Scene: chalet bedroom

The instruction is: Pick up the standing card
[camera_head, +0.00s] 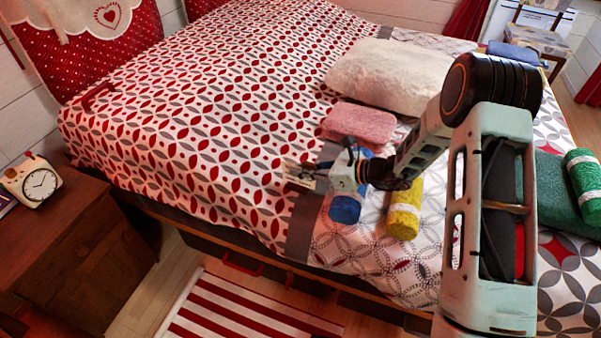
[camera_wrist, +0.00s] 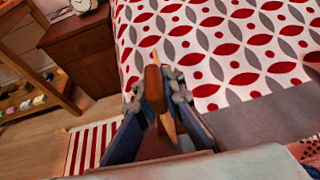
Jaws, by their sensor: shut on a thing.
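My gripper (camera_head: 308,176) is above the near part of the bed, left of the rolled towels. In the wrist view, my gripper (camera_wrist: 157,98) is closed around a thin brown and tan piece (camera_wrist: 154,86), seen nearly edge-on between the two fingertips. I take this piece to be the card; its face and any print do not show. In the head view, the fingers mostly cover it. I cannot tell whether it touches the bedspread.
The patterned bed (camera_head: 200,115) holds a pink folded towel (camera_head: 361,122), a blue roll (camera_head: 345,208), a yellow roll (camera_head: 405,212), a white pillow (camera_head: 390,75) and green towels (camera_head: 553,190). A nightstand (camera_head: 60,245) with a clock (camera_head: 38,184) stands left. The bed's left half is mostly clear.

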